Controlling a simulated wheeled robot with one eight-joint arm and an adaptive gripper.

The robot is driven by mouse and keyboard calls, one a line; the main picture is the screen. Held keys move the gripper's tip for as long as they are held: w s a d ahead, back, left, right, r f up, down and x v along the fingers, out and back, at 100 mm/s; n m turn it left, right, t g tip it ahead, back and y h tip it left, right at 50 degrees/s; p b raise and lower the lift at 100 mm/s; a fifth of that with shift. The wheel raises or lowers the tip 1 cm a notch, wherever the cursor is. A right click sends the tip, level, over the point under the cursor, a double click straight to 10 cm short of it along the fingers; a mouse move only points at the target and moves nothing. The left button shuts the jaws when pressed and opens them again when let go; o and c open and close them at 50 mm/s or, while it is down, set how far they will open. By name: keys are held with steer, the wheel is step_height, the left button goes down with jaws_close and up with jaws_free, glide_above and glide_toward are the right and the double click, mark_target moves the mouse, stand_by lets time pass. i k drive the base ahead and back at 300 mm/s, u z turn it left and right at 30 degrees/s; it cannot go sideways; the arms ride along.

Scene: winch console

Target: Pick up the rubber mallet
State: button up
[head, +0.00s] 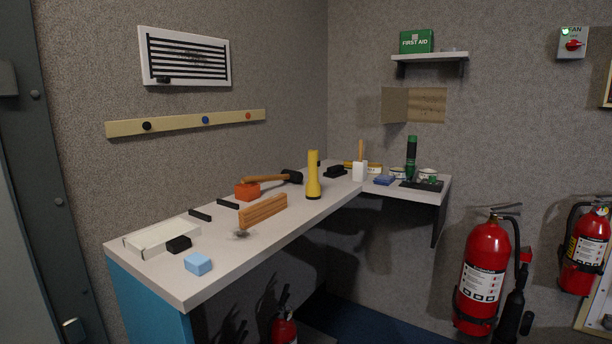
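The rubber mallet (291,176) lies on the L-shaped white counter, towards the wall. Its black head is at the right, and its wooden handle points left. The handle's left end lies just behind an orange-red block (247,191), which may hide a little of it. A yellow flashlight (313,178) stands upright to the right of the head and nearer to me. My gripper is not in view.
A fire extinguisher (484,270) hangs at right. The counter's front-middle is mostly clear.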

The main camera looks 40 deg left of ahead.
mark_target(286, 175)
steer(key=i, duration=0.95)
steer(key=u, duration=2.15)
